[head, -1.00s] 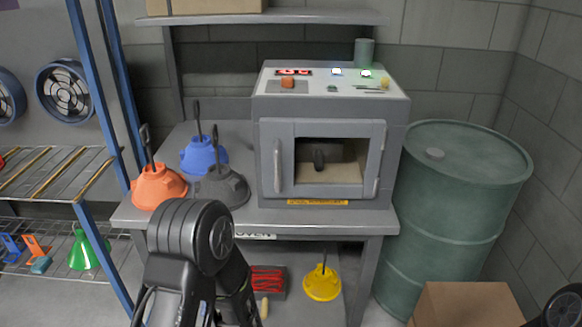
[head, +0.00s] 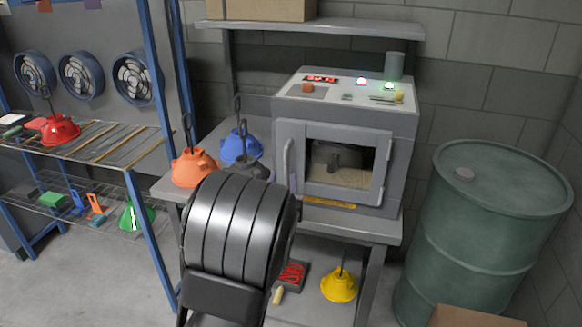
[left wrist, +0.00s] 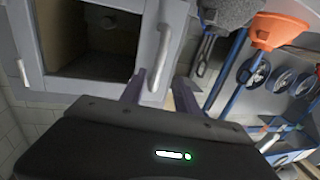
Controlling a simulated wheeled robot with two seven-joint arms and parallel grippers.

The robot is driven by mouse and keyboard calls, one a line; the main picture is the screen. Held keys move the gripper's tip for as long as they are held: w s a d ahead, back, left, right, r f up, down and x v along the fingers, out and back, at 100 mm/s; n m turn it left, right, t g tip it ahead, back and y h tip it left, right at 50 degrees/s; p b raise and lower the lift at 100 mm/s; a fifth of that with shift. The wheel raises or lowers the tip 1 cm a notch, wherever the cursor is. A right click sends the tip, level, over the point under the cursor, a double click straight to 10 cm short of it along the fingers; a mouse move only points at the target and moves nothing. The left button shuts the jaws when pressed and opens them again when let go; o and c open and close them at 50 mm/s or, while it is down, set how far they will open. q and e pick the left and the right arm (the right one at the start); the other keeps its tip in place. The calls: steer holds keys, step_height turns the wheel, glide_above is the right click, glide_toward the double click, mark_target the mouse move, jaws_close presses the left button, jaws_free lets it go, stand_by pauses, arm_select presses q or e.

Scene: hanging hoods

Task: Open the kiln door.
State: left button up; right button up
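The grey kiln (head: 345,105) stands on a metal workbench. Its windowed door (head: 350,130) looks shut, with a dark object visible inside through the opening. The door's vertical grey handle (head: 290,165) is on the door's left side, partly beside my left arm. In the left wrist view the handle (left wrist: 159,50) stands between the two dark fingers of my left gripper (left wrist: 160,76). The fingers are apart, one on each side of the handle's lower part; contact cannot be told. My right gripper is out of view.
Orange (head: 193,167), blue (head: 240,145) and dark grey hoods stand on the bench left of the kiln. A green barrel (head: 490,235) stands close on the right, with a cardboard box (head: 475,317) before it. A blue-framed rack (head: 75,150) is at the left.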

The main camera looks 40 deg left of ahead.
mark_target(286, 167)
arm_select(q)
steer(key=shift+w+a, duration=0.2)
steer(key=shift+w, duration=0.4)
steer(key=x, duration=0.6)
steer(key=shift+w, duration=0.25)
steer(key=shift+c, duration=0.5)
jaws_close()
stand_by(0.4)
